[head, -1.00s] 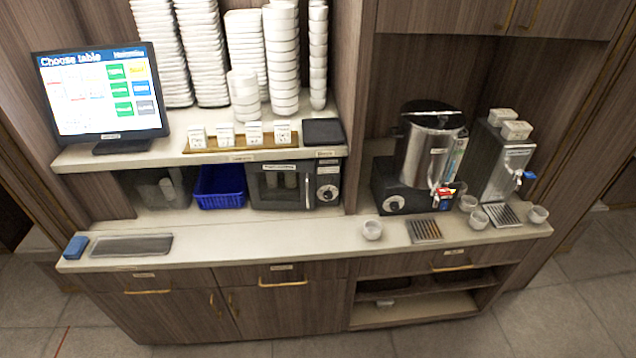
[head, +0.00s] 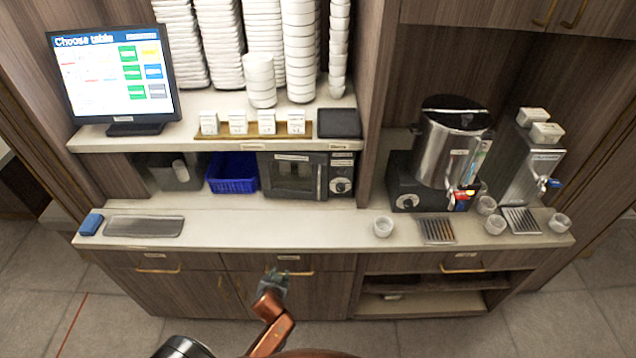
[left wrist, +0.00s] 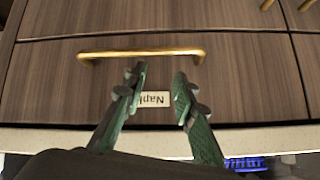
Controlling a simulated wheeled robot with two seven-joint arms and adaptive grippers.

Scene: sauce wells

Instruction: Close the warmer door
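The warmer (head: 342,172) is a dark box with a window in its door (head: 291,178), a vertical handle and a knob at the right. It stands under the shelf at the back of the counter. The door looks shut or nearly shut; I cannot tell whether a gap remains. My left gripper (head: 274,279) is low in front of the cabinet, below the counter edge and well apart from the warmer. In the left wrist view the left gripper (left wrist: 158,82) is open and empty, its fingers before a drawer with a brass handle (left wrist: 140,53). My right gripper is out of view.
A blue basket (head: 232,186) stands left of the warmer. A small cup (head: 383,227) and a drip grate (head: 437,231) are to its front right. The shelf (head: 220,142) overhangs the warmer. The counter (head: 280,228) in front of it is clear.

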